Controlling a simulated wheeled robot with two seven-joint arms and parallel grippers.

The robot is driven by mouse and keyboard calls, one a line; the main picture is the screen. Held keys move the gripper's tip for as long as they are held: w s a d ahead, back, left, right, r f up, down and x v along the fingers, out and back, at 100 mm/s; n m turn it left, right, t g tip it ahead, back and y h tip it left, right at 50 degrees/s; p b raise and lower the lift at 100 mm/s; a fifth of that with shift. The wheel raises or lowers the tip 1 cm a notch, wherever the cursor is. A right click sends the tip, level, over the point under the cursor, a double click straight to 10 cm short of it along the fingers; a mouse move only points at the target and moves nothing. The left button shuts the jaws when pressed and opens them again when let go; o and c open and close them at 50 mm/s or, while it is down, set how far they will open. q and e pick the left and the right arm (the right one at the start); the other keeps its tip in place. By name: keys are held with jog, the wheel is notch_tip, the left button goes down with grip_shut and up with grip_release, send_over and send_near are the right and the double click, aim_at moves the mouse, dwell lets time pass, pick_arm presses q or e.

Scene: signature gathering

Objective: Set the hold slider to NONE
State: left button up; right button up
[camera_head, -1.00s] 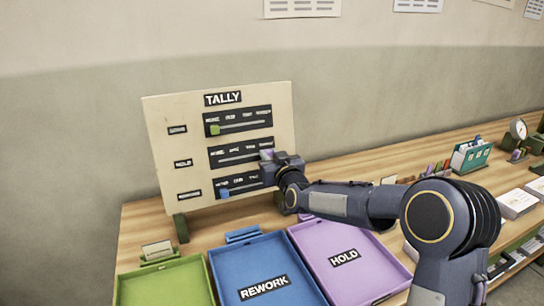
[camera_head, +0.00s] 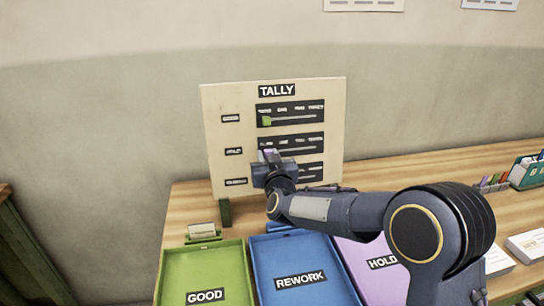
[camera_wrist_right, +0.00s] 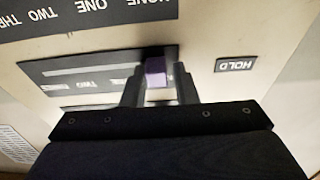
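The TALLY board (camera_head: 215,105) stands upright on the table, with three slider rows. The hold slider's purple knob (camera_head: 268,153) is at the left end of the middle row, the NONE end. It also shows in the right wrist view (camera_wrist_right: 156,72), near the slot end beside the HOLD label (camera_wrist_right: 236,64). My right gripper (camera_wrist_right: 159,88) is at the board with its fingers apart, one on each side of the knob. A gap shows at the right finger. My left gripper is out of view.
The green knob (camera_head: 267,121) is at the left end of the top row. My right arm hides much of the bottom row. Green GOOD (camera_head: 175,262), blue REWORK (camera_head: 262,252) and purple HOLD (camera_head: 352,262) trays lie in front. A small card stand (camera_head: 203,232) is by the board's foot.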

jog(key=o, duration=0.3)
jog(key=shift+a, duration=0.2)
jog(key=shift+s+d, duration=0.1)
jog(key=s+d+b, duration=0.1)
jog(key=s, duration=0.6)
jog(key=shift+s+d, duration=0.25)
jog(key=shift+s, duration=0.05)
